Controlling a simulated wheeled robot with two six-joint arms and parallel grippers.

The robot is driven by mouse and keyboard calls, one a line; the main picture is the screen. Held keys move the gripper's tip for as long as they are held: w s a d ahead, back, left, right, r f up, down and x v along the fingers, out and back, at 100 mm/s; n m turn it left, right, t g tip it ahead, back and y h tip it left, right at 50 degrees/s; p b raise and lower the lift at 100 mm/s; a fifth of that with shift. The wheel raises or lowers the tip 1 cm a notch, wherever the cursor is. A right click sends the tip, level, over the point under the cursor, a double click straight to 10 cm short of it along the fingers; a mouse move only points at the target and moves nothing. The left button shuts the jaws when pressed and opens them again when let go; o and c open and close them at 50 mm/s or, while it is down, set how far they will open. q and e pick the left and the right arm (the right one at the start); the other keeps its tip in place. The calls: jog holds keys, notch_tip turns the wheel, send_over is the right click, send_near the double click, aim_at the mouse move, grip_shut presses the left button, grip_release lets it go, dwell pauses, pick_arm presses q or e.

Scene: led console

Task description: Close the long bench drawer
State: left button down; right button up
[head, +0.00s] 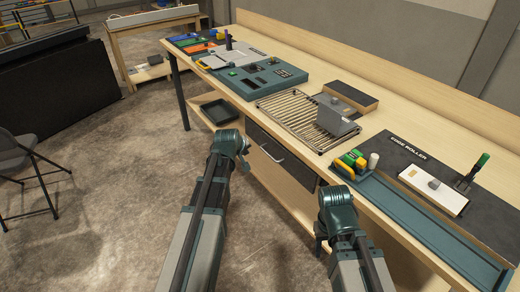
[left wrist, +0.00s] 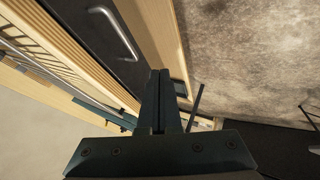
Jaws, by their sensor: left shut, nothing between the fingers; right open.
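The long bench drawer (head: 290,165) has a dark front with a silver bar handle (head: 271,153), below the bench top's front edge. In the left wrist view the dark drawer front (left wrist: 88,48) and its handle (left wrist: 117,32) show at upper left. No drawer interior is visible, and I cannot tell how far it stands out. My left gripper (head: 244,163) is just left of the handle in the head view, shut and empty; its closed fingers (left wrist: 160,76) point toward the drawer side, apart from the handle. My right gripper (head: 320,240) is low, right of the drawer, open and partly hidden by my arm.
The wooden bench (head: 400,188) carries a wire rack (head: 290,112), a teal console (head: 255,77), a teal tray (head: 425,222) and several small items. A dark bin (head: 219,111) sits on the lower shelf. A folding chair (head: 22,165) stands at left; the floor between is clear.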

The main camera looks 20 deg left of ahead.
pick_arm(q)
jog(key=shift+f, duration=0.1)
jog(key=b, duration=0.7)
send_near(268, 148)
jog(key=a+f, duration=0.3)
jog(key=f, duration=0.1)
jog(key=shift+f, duration=0.2)
jog(key=w+d, duration=0.1)
jog(key=w, duration=0.1)
jog(key=w+d, duration=0.2)
jog(key=shift+s, duration=0.1)
